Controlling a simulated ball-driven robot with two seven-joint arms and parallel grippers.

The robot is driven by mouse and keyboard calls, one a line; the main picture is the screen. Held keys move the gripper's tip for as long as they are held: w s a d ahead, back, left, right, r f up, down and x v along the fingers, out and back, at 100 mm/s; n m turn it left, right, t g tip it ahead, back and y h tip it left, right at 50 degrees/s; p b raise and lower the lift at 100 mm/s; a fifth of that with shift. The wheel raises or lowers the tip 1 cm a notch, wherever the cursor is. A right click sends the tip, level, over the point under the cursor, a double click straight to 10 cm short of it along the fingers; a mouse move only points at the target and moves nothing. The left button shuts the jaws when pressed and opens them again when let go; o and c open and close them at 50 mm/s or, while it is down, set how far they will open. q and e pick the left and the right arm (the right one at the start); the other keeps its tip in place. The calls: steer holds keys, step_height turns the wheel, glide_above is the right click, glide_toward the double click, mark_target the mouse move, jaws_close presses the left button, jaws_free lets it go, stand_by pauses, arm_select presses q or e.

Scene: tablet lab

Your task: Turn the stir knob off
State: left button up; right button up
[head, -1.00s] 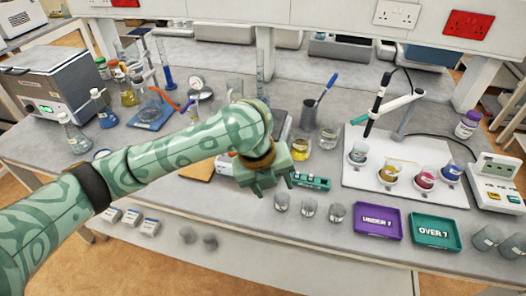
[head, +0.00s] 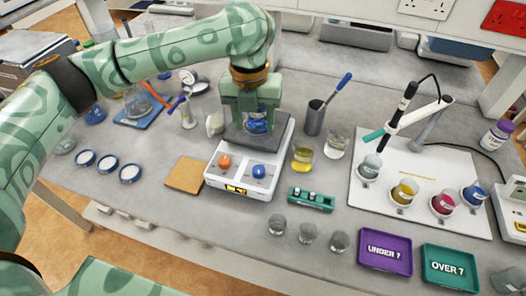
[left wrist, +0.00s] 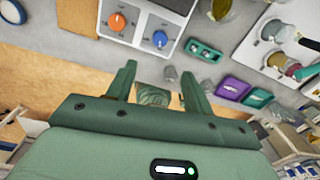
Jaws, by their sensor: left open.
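A white hotplate stirrer (head: 241,188) with a dark square top stands mid-bench. Its front carries an orange knob (head: 225,162) on the left and a blue knob (head: 259,171) on the right; I cannot read which is the stir knob. Both also show in the left wrist view, orange (left wrist: 117,22) and blue (left wrist: 160,39). My left gripper (head: 254,128) is open and points down over the dark top, behind the knobs and touching neither. A beaker of blue liquid (head: 257,123) shows between its fingers; contact cannot be told. My right gripper is not in view.
A tan board (head: 186,175) lies left of the stirrer. A yellow beaker (head: 302,157) and a clear one (head: 336,145) stand right of it. A green block (head: 311,199) and several small empty beakers (head: 308,232) are in front. Purple (head: 385,252) and teal (head: 450,266) trays lie right.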

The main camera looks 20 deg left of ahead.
arm_select(q)
steer(key=b, duration=0.2)
glide_above(258, 169)
step_height(258, 169, down, 7)
step_height(258, 169, down, 9)
steer(key=b, duration=0.3)
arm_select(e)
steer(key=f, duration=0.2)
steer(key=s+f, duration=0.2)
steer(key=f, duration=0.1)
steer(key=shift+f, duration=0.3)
arm_select(q)
steer(key=c, duration=1)
